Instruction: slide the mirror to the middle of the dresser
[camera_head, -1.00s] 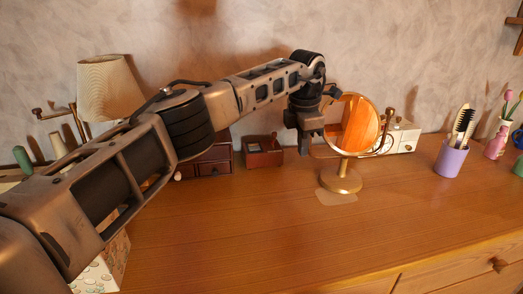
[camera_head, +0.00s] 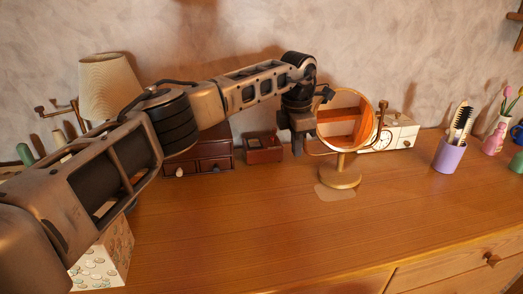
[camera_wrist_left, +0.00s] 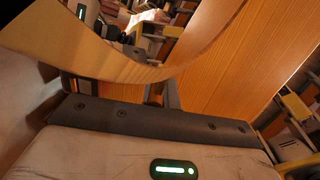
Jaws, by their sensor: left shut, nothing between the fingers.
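The round mirror (camera_head: 347,118) stands upright on the dresser (camera_head: 250,230), on a gold stem and round base (camera_head: 340,178). Its gold frame and reflecting face also show close up in the left wrist view (camera_wrist_left: 140,68). A pale flat patch (camera_head: 336,193) lies by the front of the base, partly under it. My left gripper (camera_head: 297,147) is shut and empty, pointing down just left of the mirror's frame. I cannot tell whether it touches the mirror. In the left wrist view its fingers (camera_wrist_left: 160,92) are partly visible below the frame. My right gripper is not in view.
A small dark red box (camera_head: 263,150) and a drawer chest (camera_head: 215,158) stand left of the gripper. A white clock box (camera_head: 392,135) is behind the mirror. A purple brush cup (camera_head: 451,153) and a pink vase (camera_head: 494,138) stand right. The dresser's front middle is clear.

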